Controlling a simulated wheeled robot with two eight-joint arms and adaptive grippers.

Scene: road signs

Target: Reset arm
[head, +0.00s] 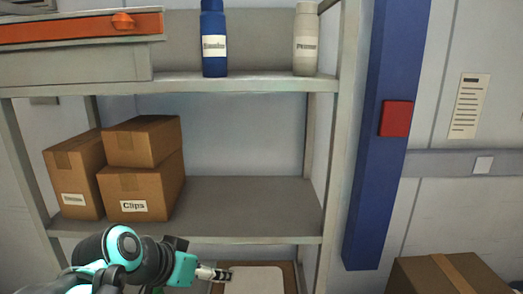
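My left arm comes in at the bottom left, teal and dark grey. My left gripper (222,274) points right, low in front of the shelf unit. Its fingers look small and close together, and I cannot tell whether they are open or shut. Its tip overlaps the left edge of a pale flat panel (255,281) in the picture; I cannot tell whether they touch. My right gripper is not in view.
The metal shelf (255,205) holds several cardboard boxes (140,193) at left; its right part is clear. A blue bottle (214,25) and a white bottle (305,60) stand above. A blue post (370,170) and a cardboard box (425,278) are at right.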

